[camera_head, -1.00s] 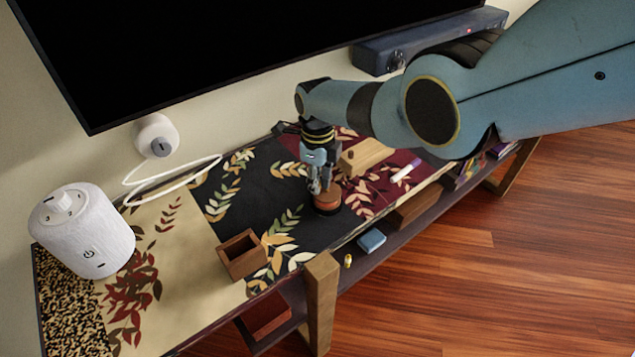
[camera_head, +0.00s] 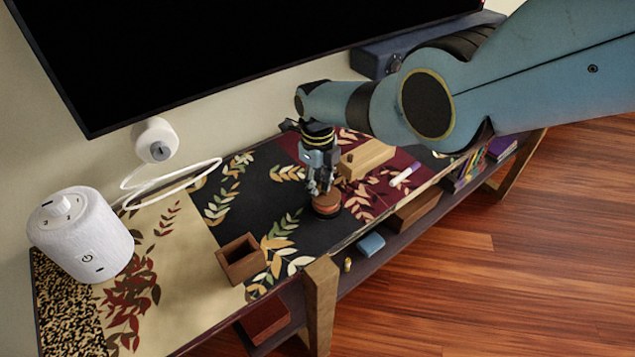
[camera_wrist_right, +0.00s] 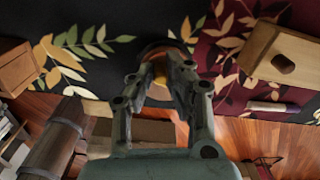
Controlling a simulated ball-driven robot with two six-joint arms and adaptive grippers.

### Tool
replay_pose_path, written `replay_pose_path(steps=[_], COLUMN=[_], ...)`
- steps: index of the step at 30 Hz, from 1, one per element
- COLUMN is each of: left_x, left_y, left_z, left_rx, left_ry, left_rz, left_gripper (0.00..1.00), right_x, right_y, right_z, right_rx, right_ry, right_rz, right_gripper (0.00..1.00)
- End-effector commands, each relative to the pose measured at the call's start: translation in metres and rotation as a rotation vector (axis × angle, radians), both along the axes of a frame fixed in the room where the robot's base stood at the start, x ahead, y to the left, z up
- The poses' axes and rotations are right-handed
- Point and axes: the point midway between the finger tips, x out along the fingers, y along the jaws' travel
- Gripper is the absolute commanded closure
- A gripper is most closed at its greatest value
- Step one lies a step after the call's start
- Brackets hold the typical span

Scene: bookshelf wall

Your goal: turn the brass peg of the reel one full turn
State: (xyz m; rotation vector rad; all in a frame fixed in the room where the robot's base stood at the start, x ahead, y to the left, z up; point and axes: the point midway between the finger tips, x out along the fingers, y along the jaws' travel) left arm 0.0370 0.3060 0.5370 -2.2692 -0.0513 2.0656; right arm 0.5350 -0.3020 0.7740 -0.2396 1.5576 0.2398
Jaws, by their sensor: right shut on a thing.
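The reel (camera_head: 326,205) is a small round reddish-brown piece standing on the black leaf-patterned part of the cabinet top. My right gripper (camera_head: 321,188) points down over it from above, its fingertips at the top of the reel. In the right wrist view the fingers of the right gripper (camera_wrist_right: 160,75) come together at the reel (camera_wrist_right: 150,50), whose dark rim shows behind them. A bit of yellow brass, the peg (camera_wrist_right: 160,72), shows between the fingertips, mostly hidden by them. The right gripper is shut on the peg. My left gripper is not in view.
A small open wooden box (camera_head: 241,260) stands left of the reel. A wooden block with a knob (camera_head: 366,159) and a whitish marker (camera_head: 405,174) lie to the right. A white speaker (camera_head: 82,235) stands far left. The television (camera_head: 240,50) hangs behind, above the top.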

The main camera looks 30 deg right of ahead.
Motion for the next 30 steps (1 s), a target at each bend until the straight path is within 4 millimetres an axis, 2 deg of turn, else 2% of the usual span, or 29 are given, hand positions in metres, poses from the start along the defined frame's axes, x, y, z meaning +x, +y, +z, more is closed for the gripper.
replay_pose_path(steps=[1,6,15,20,26,30], left_x=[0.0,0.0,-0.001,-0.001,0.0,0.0], left_y=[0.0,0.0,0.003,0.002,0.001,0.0], left_z=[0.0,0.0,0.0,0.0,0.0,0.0], left_rx=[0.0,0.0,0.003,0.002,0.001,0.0], left_ry=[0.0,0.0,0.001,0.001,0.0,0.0], left_rz=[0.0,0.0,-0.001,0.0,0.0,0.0], left_gripper=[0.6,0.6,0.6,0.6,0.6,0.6], right_x=[0.0,-0.001,0.0,0.001,0.0,0.0], right_y=[-0.001,0.0,0.0,0.0,0.0,0.0], right_z=[0.0,0.0,0.0,0.008,0.031,0.059], right_rx=[-0.001,0.0,0.0,0.0,-0.001,-0.001], right_ry=[0.002,0.001,0.0,-0.002,-0.004,-0.003], right_rz=[0.0,0.001,0.001,0.001,0.002,0.001], right_gripper=[0.85,0.63,0.63,0.63,0.63,0.63])
